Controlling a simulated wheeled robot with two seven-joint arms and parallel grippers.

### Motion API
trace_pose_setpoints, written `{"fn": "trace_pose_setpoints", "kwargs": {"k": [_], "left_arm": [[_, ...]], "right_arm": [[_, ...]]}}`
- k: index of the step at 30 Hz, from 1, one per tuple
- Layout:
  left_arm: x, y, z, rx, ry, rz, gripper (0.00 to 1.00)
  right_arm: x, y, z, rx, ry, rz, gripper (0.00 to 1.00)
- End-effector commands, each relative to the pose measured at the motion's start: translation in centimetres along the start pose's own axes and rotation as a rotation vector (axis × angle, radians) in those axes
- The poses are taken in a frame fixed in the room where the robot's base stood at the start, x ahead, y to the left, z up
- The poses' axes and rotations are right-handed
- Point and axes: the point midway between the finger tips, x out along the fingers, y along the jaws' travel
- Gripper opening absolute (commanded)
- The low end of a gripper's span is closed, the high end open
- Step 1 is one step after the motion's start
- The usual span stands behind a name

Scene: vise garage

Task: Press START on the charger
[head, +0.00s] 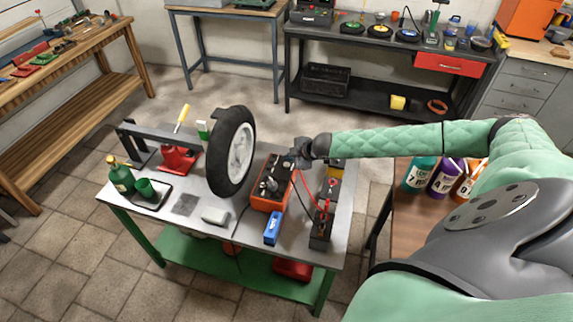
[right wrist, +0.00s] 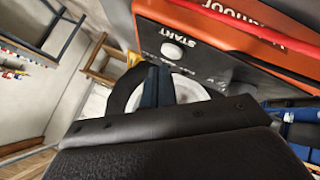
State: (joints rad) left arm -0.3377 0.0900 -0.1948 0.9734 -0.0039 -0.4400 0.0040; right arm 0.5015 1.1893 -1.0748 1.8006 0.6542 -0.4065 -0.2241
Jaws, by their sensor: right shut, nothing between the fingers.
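The charger (head: 262,203) is an orange box with a dark top panel on the grey workbench, right of the wheel. Its START button (right wrist: 172,50), a pale round knob beside the START lettering, shows in the right wrist view. My right gripper (head: 294,160) is above the charger's far end. In the right wrist view its dark fingers (right wrist: 157,76) are together and empty, with their tips just below the button in the picture. I cannot tell whether they touch the panel. In the head view the gripper hides part of the charger's far end. My left gripper is out of view.
A black wheel (head: 231,150) stands left of the charger. Dark batteries with red and black clamps (head: 323,218) stand right of it, with a blue box (head: 272,229) in front. Bottles stand on a side table (head: 405,225).

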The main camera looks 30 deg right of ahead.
Motion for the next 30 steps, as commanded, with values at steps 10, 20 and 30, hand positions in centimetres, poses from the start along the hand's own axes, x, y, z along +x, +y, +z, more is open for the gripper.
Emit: {"fn": "trace_pose_setpoints", "kwargs": {"k": [10, 20, 30], "left_arm": [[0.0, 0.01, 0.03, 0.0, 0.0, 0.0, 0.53], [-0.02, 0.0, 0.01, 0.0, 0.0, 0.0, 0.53], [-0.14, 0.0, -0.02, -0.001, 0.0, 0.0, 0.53]], "right_arm": [[0.0, 0.0, 0.0, 0.0, 0.0, 0.0, 0.0], [0.05, -0.05, 0.04, 0.0, 0.0, 0.0, 0.0], [0.58, -0.48, 0.37, 0.0, 0.001, -0.001, 0.0]]}}
